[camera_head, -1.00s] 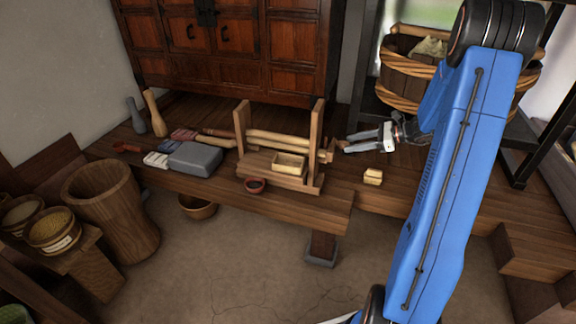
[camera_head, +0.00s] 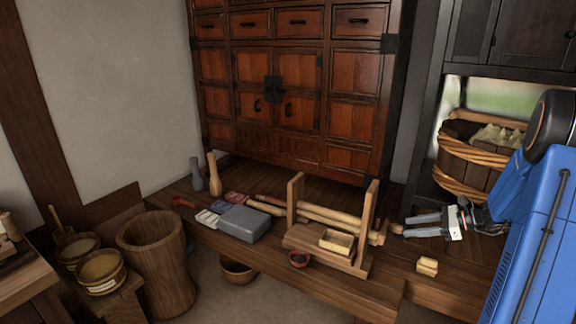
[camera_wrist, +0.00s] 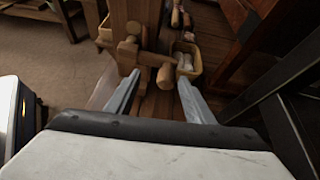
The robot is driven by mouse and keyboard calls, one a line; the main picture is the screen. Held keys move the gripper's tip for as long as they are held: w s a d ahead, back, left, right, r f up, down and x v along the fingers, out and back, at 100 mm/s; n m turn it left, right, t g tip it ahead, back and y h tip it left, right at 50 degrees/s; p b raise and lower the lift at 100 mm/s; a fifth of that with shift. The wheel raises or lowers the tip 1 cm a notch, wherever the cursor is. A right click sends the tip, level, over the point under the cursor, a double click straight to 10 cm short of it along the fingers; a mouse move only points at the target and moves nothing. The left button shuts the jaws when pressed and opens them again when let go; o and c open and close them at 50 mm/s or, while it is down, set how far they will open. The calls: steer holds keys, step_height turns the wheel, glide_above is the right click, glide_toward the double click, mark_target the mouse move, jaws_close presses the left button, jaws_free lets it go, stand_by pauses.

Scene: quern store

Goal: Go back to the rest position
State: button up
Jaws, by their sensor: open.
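My gripper (camera_head: 424,225) is at the right in the head view, held low over the wooden bench (camera_head: 330,285). Its two grey fingers are apart with nothing between them. They point left toward the handle side of a wooden roller device (camera_head: 325,214) with two uprights and horizontal rollers. In the wrist view my gripper (camera_wrist: 158,95) is open, and the device's wooden handle (camera_wrist: 165,75) lies just beyond the fingertips. I cannot tell the exact gap to it. My blue arm fills the right edge of the head view.
A small wooden block (camera_head: 427,266) sits on the bench below my gripper. A wooden tub (camera_head: 468,160) stands behind my arm. A tall cabinet (camera_head: 300,75) stands behind.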

steer(key=s+a+r+n+g+h, duration=0.2)
steer(key=s+a+r+n, duration=0.35)
steer(key=s+a, duration=0.3)
steer(key=s+a+r+n+g+h, duration=0.2)
steer(key=s+a+r+n+g, duration=0.15)
steer(key=s+a+n, duration=0.4)
steer(key=s+a+r+n+t+h, duration=0.1)
steer(key=s+n+h, duration=0.1)
steer(key=s, duration=0.4)
steer(key=s+a+r+n+t+h, duration=0.1)
steer(key=s+a+n+h, duration=0.1)
steer(key=s+n, duration=0.3)
steer(key=s+a+r+n+t+h, duration=0.1)
steer(key=s+n, duration=0.3)
steer(key=s, duration=0.5)
steer(key=shift+a+r+t+h, duration=0.35)
steer(key=shift+r+h, duration=0.1)
steer(key=shift+h, duration=0.35)
